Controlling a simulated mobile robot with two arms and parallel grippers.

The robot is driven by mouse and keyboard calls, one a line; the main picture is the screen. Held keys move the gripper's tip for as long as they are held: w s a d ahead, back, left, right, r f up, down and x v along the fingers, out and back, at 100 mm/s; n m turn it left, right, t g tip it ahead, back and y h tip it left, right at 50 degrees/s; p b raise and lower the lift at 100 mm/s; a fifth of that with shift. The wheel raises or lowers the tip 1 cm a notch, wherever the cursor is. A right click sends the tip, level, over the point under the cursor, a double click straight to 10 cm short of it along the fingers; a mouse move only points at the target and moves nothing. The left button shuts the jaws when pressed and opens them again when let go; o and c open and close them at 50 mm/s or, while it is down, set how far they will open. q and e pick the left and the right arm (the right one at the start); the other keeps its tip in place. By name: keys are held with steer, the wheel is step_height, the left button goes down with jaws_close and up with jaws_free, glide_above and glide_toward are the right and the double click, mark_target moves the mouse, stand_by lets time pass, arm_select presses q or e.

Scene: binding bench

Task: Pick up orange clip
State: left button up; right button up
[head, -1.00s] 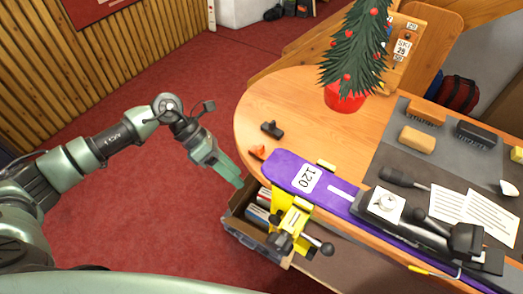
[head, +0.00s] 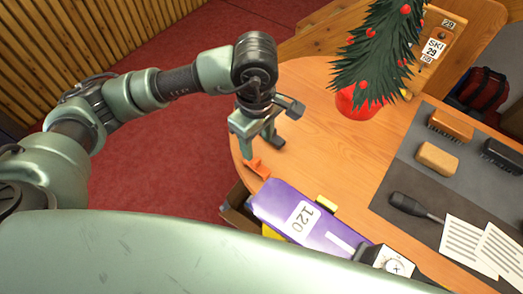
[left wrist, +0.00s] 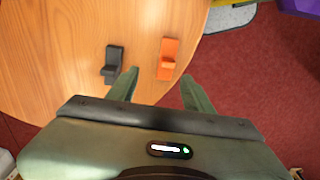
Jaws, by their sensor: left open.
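The orange clip (head: 258,168) lies on the wooden table near its rounded left edge. It also shows in the left wrist view (left wrist: 167,59), standing out from the tabletop. My left gripper (head: 260,147) is open and empty, above the table just behind the orange clip in the head view. In the left wrist view the clip appears between and beyond the two fingertips (left wrist: 160,76), nearer the right one, with no visible contact. A black clip (left wrist: 112,64) lies to its left, beyond the left fingertip; in the head view the gripper partly hides it. My right gripper is not in view.
A purple ski (head: 275,205) marked 120 lies in front of the orange clip. A small tree in a red pot (head: 352,103) stands to the right. Brushes and a block lie on a grey mat (head: 400,180). Open red floor lies left of the table.

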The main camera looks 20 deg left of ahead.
mark_target(257, 160)
arm_select(q)
steer(key=f+p, duration=0.1)
steer(key=s+f+p, duration=0.1)
steer(key=f, duration=0.1)
steer(key=shift+s+f+p, duration=0.2)
steer(key=shift+s+p, duration=0.2)
steer(key=f, duration=0.1)
steer(key=f+p, duration=0.1)
steer(key=shift+w+d+f, duration=0.1)
steer(key=shift+w+f, duration=0.1)
steer(key=shift+f, duration=0.6)
steer(key=c, duration=1.1)
jaws_close()
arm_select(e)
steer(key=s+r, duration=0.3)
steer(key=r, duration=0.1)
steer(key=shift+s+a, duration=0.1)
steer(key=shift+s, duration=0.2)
